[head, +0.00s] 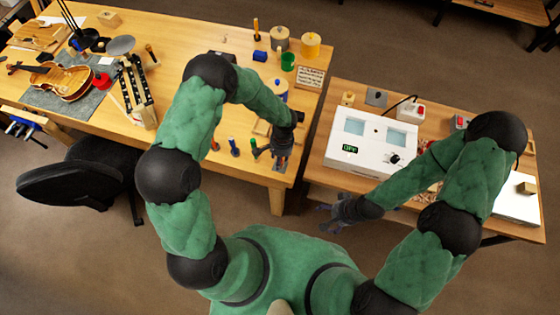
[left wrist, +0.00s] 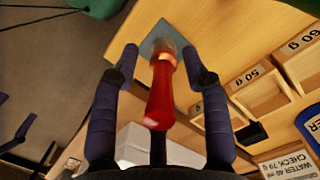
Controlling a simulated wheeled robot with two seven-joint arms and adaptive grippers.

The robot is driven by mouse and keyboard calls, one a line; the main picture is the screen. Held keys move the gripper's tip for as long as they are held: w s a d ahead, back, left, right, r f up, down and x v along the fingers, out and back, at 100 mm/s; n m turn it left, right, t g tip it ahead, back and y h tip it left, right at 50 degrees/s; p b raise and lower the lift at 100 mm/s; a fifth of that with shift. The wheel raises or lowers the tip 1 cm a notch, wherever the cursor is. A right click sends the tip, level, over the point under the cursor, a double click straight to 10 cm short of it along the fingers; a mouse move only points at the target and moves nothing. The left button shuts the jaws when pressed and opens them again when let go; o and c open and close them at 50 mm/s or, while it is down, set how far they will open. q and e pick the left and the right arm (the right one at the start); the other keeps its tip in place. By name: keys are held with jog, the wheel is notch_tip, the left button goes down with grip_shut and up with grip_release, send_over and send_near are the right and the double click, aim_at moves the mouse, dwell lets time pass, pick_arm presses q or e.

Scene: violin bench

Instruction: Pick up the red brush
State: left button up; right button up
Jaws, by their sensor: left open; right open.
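The red brush (left wrist: 160,98) shows in the left wrist view, with a glossy red handle pointing toward the camera and a paler orange end over a grey-blue square (left wrist: 163,42). My left gripper (left wrist: 160,55) is open, with one finger on each side of the brush; I cannot tell whether either touches it. In the head view my left gripper (head: 281,158) points down at the right end of the long bench, and I cannot make out the brush there. My right gripper (head: 325,213) is open and empty, in front of the smaller table.
The long wooden bench (head: 185,85) holds a violin (head: 62,82), several upright colored handles and jars. Labelled weight compartments (left wrist: 250,85) lie right of the brush in the wrist view. The smaller table carries a white box (head: 370,145) marked OFF. A black chair (head: 75,185) stands left.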

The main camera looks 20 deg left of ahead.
pick_arm(q)
jog(key=shift+c, duration=0.3)
grip_shut()
jog(key=shift+r, duration=0.2)
jog(key=shift+w+r, duration=0.15)
jog(key=shift+r, duration=0.5)
jog(key=s+d+r, duration=0.2)
jog(key=d+r, duration=0.3)
jog(key=d, duration=0.1)
jog(key=s+d+r, duration=0.2)
jog(key=d+r, duration=0.4)
jog(key=d, duration=0.1)
jog(key=shift+s+d+r, duration=0.15)
jog(key=shift+s+r, duration=0.1)
jog(key=shift+s, duration=0.1)
